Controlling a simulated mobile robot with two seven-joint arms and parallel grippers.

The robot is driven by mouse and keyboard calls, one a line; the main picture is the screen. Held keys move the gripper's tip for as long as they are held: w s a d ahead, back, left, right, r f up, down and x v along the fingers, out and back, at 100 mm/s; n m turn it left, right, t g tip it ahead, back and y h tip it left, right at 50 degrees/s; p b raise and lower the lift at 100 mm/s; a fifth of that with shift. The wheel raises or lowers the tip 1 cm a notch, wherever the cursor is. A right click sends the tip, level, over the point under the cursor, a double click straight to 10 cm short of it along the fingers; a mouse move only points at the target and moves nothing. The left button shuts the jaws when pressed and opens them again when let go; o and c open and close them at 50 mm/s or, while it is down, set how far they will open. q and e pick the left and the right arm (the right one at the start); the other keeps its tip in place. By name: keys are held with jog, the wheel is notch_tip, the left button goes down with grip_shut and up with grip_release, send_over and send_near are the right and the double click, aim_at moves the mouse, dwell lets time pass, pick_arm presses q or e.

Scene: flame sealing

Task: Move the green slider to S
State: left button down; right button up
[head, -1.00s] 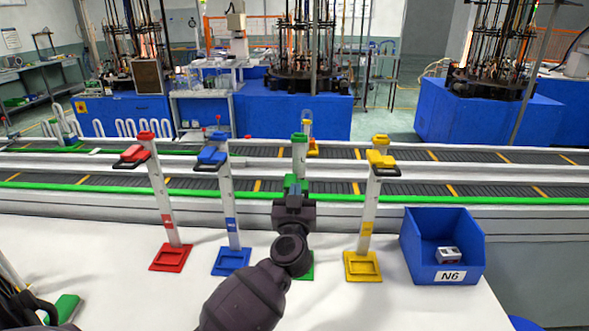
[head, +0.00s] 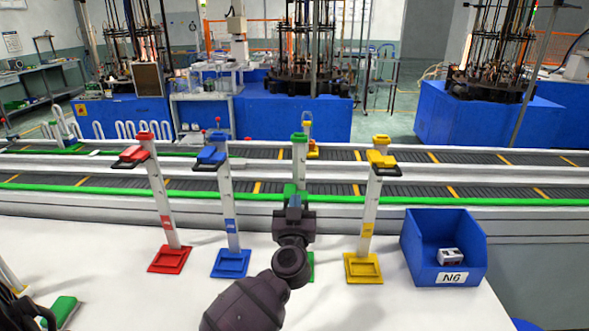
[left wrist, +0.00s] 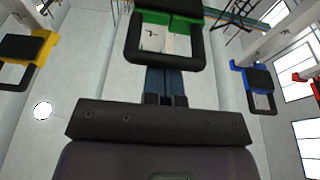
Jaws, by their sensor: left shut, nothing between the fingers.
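The green slider (head: 291,189) sits on the green-topped white post, well below its top cap, lower than the other sliders. In the left wrist view the green slider (left wrist: 170,20) shows its black loop handle just beyond my fingers. My left gripper (head: 295,201) is shut and empty, right at the slider in the head view; its fingertips also show in the left wrist view (left wrist: 166,75). I cannot tell whether they touch the handle. My gripper and arm hide the lower post and any S mark on it.
The red slider (head: 131,155), blue slider (head: 209,156) and yellow slider (head: 380,160) sit high on neighbouring posts. A blue bin (head: 415,248) labelled N6 stands at the right with a small part inside. A conveyor (head: 480,183) runs behind the white table.

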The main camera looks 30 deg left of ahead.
pick_arm(q)
jog(key=shift+f+b, duration=0.4)
jog(key=shift+f, duration=1.35)
jog(key=shift+r, duration=0.2)
jog(key=shift+r+p, duration=0.25)
jog(key=shift+p, duration=0.2)
jog(key=shift+r+p, duration=0.35)
jog(key=shift+p, duration=0.35)
jog(key=s+d+p, duration=0.2)
jog(key=s+d, duration=0.3)
jog(key=s, duration=0.3)
jog(key=shift+s+d, duration=0.15)
jog(key=shift+s, duration=0.1)
